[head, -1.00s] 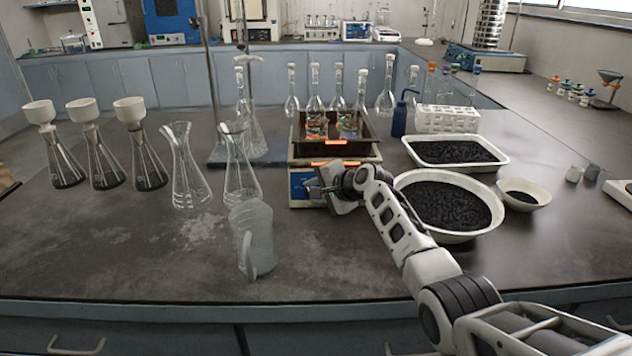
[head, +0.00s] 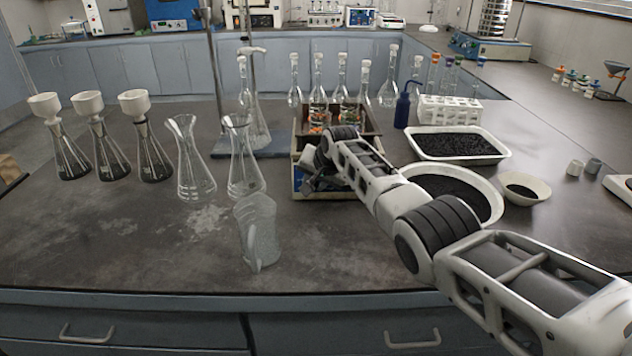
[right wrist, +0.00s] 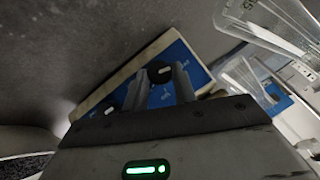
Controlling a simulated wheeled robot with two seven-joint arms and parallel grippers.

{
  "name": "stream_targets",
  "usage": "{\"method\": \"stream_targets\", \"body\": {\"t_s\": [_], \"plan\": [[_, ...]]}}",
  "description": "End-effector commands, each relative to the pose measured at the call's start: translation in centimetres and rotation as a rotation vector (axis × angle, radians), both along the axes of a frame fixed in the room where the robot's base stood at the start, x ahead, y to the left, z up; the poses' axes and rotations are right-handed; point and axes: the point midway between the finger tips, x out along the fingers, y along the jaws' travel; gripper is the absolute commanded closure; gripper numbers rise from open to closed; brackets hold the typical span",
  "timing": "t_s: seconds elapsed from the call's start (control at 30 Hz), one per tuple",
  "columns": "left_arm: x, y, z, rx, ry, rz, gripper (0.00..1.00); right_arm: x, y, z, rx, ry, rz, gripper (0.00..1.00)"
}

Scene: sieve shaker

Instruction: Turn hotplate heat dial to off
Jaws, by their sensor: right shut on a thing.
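The hotplate (head: 297,182) stands mid-table under a brown tray-like bath (head: 368,139) with flasks in it. In the right wrist view its blue front panel (right wrist: 190,57) carries a round black dial (right wrist: 159,70) with a pale mark. My right gripper (right wrist: 159,82) is shut on this dial, one finger on each side. A second small knob (right wrist: 107,109) shows further left on the panel. In the head view my right gripper (head: 308,178) is at the hotplate's front, and my wrist hides much of the panel. My left gripper is out of view.
A clear jug (head: 258,232) stands left of and nearer than the hotplate, with empty conical flasks (head: 243,170) behind it. A round basin of black granules (head: 450,190) lies under my right forearm. The front table middle is clear.

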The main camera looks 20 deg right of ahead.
Motion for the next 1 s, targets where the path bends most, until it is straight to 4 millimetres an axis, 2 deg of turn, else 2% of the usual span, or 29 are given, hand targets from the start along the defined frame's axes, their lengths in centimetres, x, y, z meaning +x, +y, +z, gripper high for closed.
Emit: {"method": "stream_targets", "body": {"t_s": [0.6, 0.63, 0.7, 1.0], "plan": [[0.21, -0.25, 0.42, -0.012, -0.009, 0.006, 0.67, -0.14, 0.07, -0.29, -0.042, 0.019, 0.018, 0.96], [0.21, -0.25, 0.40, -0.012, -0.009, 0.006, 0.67, -0.14, 0.07, -0.29, -0.041, 0.019, 0.018, 0.70], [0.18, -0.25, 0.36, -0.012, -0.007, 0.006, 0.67, -0.13, 0.07, -0.28, -0.041, 0.019, 0.017, 0.52], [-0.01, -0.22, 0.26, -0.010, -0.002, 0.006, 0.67, -0.05, 0.08, -0.03, -0.039, 0.014, 0.017, 0.52]]}}
